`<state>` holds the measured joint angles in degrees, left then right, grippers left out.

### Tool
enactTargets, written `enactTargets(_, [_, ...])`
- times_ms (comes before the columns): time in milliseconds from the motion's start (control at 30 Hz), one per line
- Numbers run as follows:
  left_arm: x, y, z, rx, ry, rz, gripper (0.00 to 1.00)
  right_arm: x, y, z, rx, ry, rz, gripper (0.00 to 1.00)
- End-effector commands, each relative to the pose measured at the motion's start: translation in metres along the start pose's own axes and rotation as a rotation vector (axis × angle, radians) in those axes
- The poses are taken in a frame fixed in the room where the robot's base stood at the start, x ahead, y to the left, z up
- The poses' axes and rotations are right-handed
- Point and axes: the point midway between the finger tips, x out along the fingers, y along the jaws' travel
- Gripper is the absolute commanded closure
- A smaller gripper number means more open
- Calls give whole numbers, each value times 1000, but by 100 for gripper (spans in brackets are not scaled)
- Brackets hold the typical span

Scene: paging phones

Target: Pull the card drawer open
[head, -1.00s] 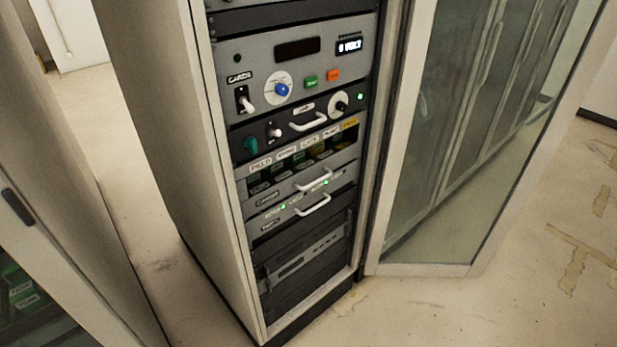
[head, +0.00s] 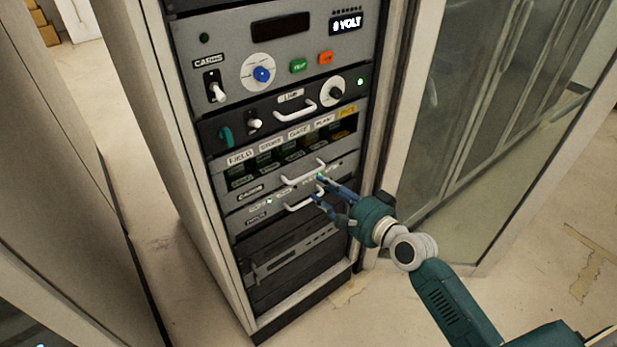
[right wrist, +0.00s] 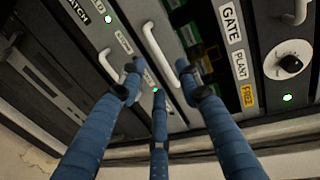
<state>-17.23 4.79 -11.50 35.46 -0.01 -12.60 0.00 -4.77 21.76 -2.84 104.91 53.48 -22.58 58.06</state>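The card drawer (head: 262,186) is a grey front labelled CARDS with a white bar handle (head: 296,172), below the row of labelled card slots. It looks flush with the rack. My right gripper (head: 319,188) is at the right end of this handle, fingers spread. In the right wrist view the three blue fingers (right wrist: 158,80) are open, with the white card drawer handle (right wrist: 153,46) running between the two upper fingertips. I cannot tell whether they touch it. My left gripper is not in view.
A lower unit with its own white handle (head: 301,201) sits just below. Above are the link drawer (head: 295,108) and a panel with knobs and a display (head: 347,23). A glass door (head: 460,160) stands open at the right. Floor (head: 385,300) is clear in front.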

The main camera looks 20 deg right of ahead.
Motion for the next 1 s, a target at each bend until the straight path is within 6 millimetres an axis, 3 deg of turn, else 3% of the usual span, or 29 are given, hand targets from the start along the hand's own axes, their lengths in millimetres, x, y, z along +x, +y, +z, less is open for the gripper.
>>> enactTargets(100, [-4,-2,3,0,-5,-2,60,25,-2,0,-1,0,-1,66])
enactTargets(333, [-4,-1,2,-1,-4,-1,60,61,0,0,-3,1,1,66])
enactTargets(500, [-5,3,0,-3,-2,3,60,72,0,-1,-4,1,1,66])
enactTargets(767, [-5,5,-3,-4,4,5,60,74,1,0,-4,1,2,66])
enactTargets(800, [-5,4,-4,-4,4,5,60,74,1,0,-4,1,2,68])
enactTargets(967, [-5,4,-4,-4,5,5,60,74,1,0,-4,1,2,100])
enactTargets(1000, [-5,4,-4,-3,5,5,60,74,1,0,-4,1,2,100])
